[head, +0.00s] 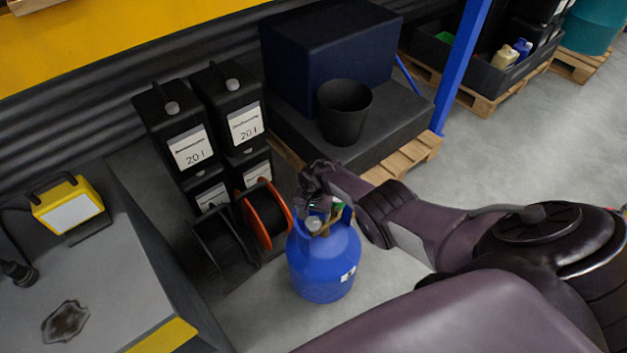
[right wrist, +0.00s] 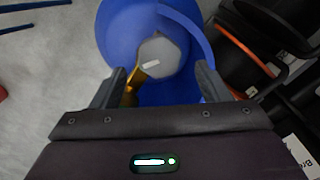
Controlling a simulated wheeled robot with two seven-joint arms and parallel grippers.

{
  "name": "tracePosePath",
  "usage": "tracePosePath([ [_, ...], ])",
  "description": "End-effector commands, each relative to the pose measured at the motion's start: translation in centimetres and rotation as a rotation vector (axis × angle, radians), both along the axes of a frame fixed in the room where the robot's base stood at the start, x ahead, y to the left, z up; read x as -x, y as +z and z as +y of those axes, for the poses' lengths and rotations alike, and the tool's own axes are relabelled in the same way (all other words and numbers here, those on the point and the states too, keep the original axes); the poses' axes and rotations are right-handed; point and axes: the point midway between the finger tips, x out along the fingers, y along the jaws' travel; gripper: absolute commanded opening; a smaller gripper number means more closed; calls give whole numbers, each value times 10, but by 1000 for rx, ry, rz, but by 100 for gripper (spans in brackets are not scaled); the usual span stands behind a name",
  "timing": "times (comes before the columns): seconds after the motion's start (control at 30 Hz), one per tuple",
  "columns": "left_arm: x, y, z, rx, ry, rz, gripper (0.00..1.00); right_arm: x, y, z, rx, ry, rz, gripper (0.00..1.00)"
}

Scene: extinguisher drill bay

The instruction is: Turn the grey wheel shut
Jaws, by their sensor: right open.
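A blue gas cylinder (head: 322,268) stands upright on the floor, with a blue collar around its top. It also shows in the right wrist view (right wrist: 118,32). Its grey wheel (right wrist: 160,57) is many-sided, with a small pale mark on it and a brass valve part below. The wheel shows small in the head view (head: 313,224). My right gripper (head: 318,190) is above the collar. In the right wrist view its fingers (right wrist: 161,72) are open, one to each side of the wheel; I cannot tell whether they touch it. My left gripper is not in view.
An orange-rimmed reel (head: 264,213) and stacked black 20 l canisters (head: 178,130) stand close left of the cylinder. Behind it is a pallet (head: 412,155) with a black bucket (head: 344,110). A grey bench (head: 110,285) is at left.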

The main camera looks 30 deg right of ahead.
Motion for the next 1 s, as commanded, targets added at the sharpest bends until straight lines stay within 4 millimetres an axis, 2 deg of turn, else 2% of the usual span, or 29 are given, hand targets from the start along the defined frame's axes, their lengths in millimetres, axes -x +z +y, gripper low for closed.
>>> tracePosePath([
  [0.03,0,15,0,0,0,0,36,1,16,0,0,0,0,69],
  [0.1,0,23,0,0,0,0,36,0,26,-1,1,-1,-1,69],
  [0.3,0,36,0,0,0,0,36,0,45,-1,0,-1,0,69],
  [1.0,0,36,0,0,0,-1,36,1,47,0,6,14,-3,69],
])
